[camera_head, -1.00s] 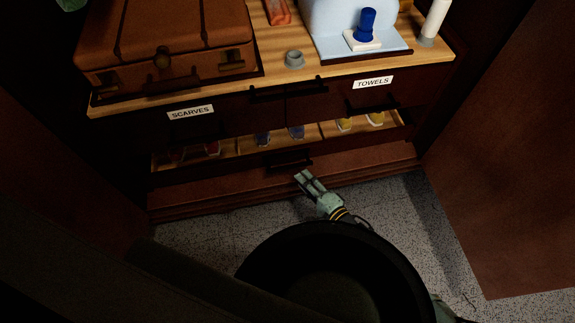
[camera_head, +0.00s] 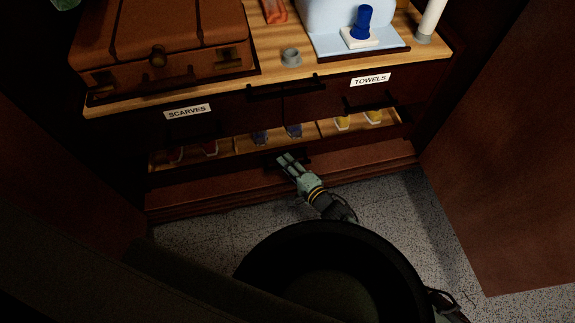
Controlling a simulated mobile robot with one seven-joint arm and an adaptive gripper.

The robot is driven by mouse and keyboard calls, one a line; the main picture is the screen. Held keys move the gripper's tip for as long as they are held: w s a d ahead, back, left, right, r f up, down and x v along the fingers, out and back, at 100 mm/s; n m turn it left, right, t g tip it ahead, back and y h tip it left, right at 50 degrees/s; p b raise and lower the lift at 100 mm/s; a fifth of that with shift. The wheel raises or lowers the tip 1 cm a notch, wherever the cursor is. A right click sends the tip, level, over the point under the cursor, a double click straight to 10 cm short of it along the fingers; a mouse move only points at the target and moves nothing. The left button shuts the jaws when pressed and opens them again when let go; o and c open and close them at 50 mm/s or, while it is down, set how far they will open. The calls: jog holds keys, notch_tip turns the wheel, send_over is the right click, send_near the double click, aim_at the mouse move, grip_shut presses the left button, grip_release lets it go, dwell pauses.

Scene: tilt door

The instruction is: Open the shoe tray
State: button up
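The shoe tray (camera_head: 240,145) is the low wooden shelf or tray under the two labelled drawers. Several shoes stand on it, among them red, blue and yellow ones. A dark handle (camera_head: 293,158) shows on its front, near the middle, partly behind my gripper. My gripper (camera_head: 286,159) points up at this handle from the front and overlaps its left part in the picture. I cannot tell whether it touches the handle. Its fingers lie close together in this view, and the gap between them is too small to judge.
Above are drawers labelled SCARVES (camera_head: 187,111) and TOWELS (camera_head: 370,79). On the top stand a brown suitcase (camera_head: 160,40), a grey ring (camera_head: 291,57) and a light blue item with a blue knob (camera_head: 363,22). Door panels flank both sides. Speckled floor (camera_head: 400,215) is clear at right.

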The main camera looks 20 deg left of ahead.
grip_shut()
dwell(0.6)
